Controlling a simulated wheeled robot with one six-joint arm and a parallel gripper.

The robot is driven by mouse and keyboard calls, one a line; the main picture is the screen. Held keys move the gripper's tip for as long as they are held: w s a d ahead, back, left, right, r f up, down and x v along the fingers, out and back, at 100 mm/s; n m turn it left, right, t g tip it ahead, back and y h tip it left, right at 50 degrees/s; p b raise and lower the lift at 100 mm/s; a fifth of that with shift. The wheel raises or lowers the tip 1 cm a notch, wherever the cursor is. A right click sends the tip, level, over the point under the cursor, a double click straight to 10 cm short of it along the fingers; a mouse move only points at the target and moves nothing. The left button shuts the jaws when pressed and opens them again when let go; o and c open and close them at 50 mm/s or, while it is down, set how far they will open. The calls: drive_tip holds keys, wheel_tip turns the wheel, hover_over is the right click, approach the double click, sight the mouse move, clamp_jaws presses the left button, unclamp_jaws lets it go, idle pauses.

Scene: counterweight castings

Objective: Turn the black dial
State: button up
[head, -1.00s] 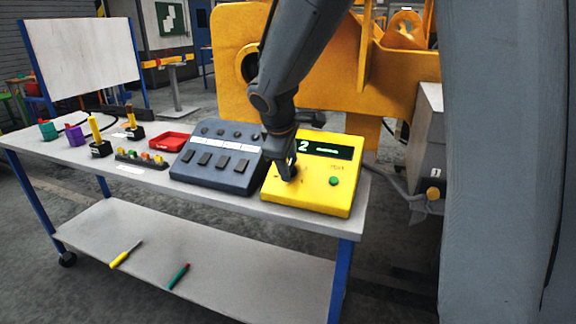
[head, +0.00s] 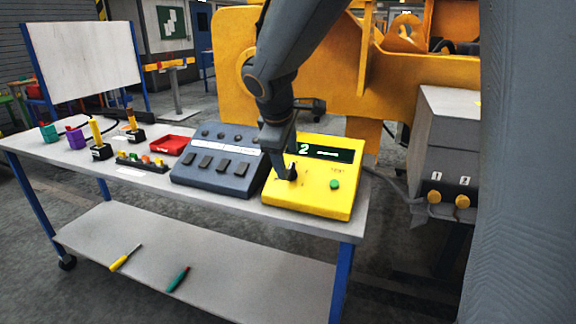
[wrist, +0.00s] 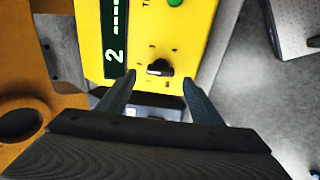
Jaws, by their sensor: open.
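The black dial (wrist: 160,68) sits on the face of a yellow box (head: 312,196), with small marks around it and a light line on its top. The box also has a green display showing "2" (wrist: 115,56) and a green button (head: 334,184). My gripper (wrist: 155,88) is open, and in the wrist view the dial lies just beyond and between its two fingertips, not clasped. In the head view my gripper (head: 283,172) is over the left part of the box and partly hides the dial (head: 292,174).
A grey box with several switches (head: 218,165) stands left of the yellow box on the table (head: 150,182). A red tray (head: 170,145) is further left. A yellow machine is behind, and a grey cabinet with yellow knobs (head: 449,202) stands right.

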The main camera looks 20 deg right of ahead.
drive_tip(key=shift+v, duration=1.65)
